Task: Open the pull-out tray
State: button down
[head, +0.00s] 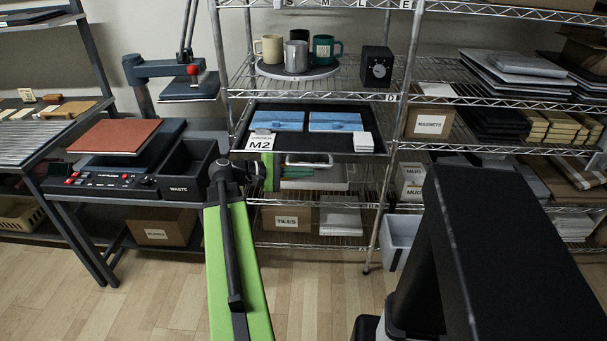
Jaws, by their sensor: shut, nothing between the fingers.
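The pull-out tray (295,141) is a dark, flat tray at the middle level of the wire rack, with an M2 label at its front left. Two blue pieces (277,121) (335,122) and a white stack (363,141) lie on it. A pale bar handle (309,161) shows at its front edge. My green arm reaches up from the bottom, and my gripper (268,172) is just left of the handle, below the tray's front left. It is shut and empty, partly hidden by my dark wrist. I cannot tell whether it touches the tray.
A light container (316,183) sits under the tray. The press (120,160) and waste bin (186,172) stand to the left. Open floor (310,275) lies in front.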

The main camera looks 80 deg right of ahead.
dwell(0.8)
jog(key=c, duration=1.4)
grip_release()
jog(key=shift+c, duration=0.2)
jog(key=p+v, duration=0.3)
jog(key=v, duration=1.4)
jog(key=shift+a+p, duration=0.15)
jog(key=shift+p, duration=0.25)
jog(key=shift+w, duration=0.15)
